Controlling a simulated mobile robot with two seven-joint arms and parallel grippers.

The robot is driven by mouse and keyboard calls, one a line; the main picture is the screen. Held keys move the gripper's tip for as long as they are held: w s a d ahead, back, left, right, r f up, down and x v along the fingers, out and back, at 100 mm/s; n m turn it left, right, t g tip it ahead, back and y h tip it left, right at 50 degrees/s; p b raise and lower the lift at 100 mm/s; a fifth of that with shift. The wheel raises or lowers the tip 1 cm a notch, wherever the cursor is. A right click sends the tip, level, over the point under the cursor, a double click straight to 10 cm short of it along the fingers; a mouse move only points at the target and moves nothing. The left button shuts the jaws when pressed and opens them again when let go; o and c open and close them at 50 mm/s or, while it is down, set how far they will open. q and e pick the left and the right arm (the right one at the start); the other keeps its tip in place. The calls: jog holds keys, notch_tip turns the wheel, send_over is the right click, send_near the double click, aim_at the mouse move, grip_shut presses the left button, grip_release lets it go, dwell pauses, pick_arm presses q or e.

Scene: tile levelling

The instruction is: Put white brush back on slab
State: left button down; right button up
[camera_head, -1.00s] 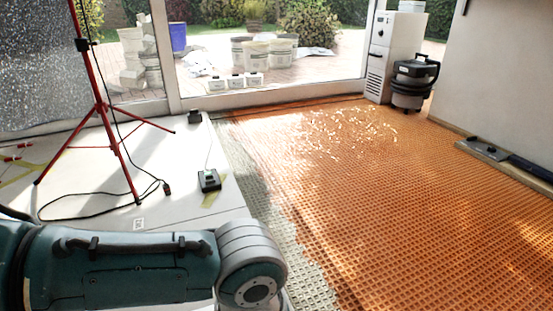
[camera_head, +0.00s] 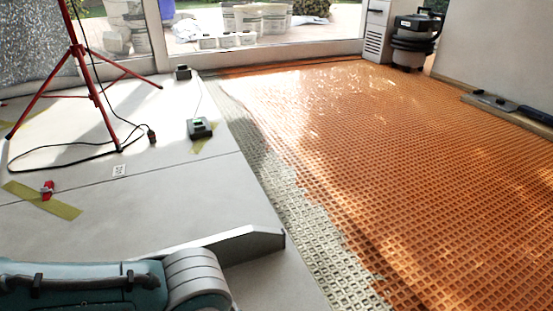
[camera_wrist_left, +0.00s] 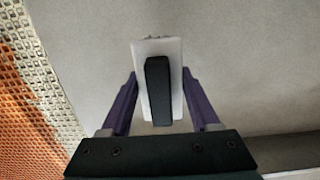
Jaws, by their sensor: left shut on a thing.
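The white brush (camera_wrist_left: 147,85), a white block with a dark handle strip (camera_wrist_left: 158,90), is between the purple fingers of my left gripper (camera_wrist_left: 160,74) in the left wrist view. The gripper is shut on it. The pale grey slab (camera_wrist_left: 90,28) fills the background behind the brush; I cannot tell whether they touch. In the head view the slab (camera_head: 150,190) covers the left of the floor. My left arm is at the lower left there, and its gripper and the brush are out of sight. My right gripper is in no view.
A metal straightedge (camera_head: 240,243) lies on the slab beyond my left arm. A red tripod (camera_head: 92,90), its cable and a small dark device (camera_head: 199,128) stand farther back. Orange matting (camera_head: 400,150) covers the right, with a vacuum (camera_head: 413,42) at the back.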

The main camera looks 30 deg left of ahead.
pick_arm(q)
notch_tip(320, 180, down, 6)
jog(key=b, duration=0.5)
jog(key=shift+f, duration=0.1)
jog(key=shift+r, duration=0.2)
jog(key=shift+f, duration=0.15)
jog(key=shift+c, duration=0.6)
grip_release()
